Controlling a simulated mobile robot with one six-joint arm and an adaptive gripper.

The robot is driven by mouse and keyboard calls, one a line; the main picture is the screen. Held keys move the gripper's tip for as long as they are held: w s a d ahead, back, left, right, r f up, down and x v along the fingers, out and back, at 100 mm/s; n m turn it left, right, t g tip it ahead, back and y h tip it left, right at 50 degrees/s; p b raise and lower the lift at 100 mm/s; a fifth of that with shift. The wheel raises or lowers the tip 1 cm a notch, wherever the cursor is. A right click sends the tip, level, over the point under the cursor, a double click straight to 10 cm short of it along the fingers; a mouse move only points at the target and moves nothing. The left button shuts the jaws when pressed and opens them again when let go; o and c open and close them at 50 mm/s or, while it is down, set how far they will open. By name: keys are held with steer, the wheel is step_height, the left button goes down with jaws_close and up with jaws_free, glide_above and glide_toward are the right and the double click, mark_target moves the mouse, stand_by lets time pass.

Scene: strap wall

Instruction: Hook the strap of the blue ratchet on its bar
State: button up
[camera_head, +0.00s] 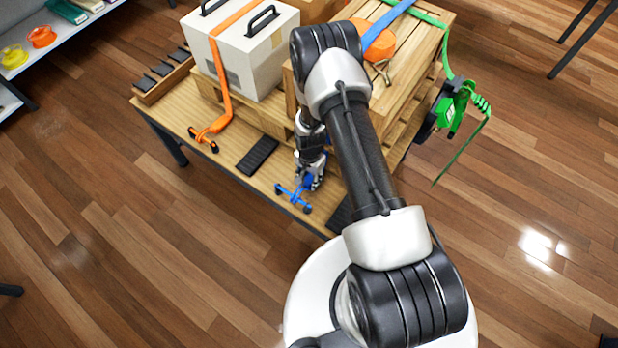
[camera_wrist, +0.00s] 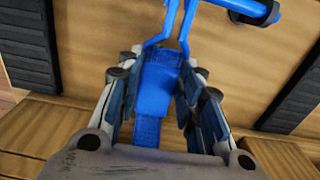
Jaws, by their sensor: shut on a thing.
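My gripper (camera_head: 311,180) is low at the front edge of the wooden table, and in the wrist view (camera_wrist: 160,90) its fingers are shut on the blue strap end (camera_wrist: 158,90). A blue two-pronged wire hook (camera_wrist: 181,22) runs from this strap end, away from the fingers. The blue bar (camera_wrist: 245,9) with black end caps lies just beyond, beside the prongs. It also shows in the head view (camera_head: 293,198). The prong tips are cut off at the top, so I cannot tell whether they are around the bar. I do not see the blue ratchet.
A blue strap (camera_head: 388,20) crosses the wooden crate (camera_head: 412,50). A green ratchet (camera_head: 450,108) hangs off the right side. An orange strap (camera_head: 224,80) crosses the white box (camera_head: 257,58) and ends at an orange bar (camera_head: 203,138). A black pad (camera_head: 258,155) lies left of my gripper.

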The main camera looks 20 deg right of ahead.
stand_by(0.3)
steer(key=o, duration=1.2)
step_height(320, 180, up, 12)
steer(key=shift+r, duration=0.1)
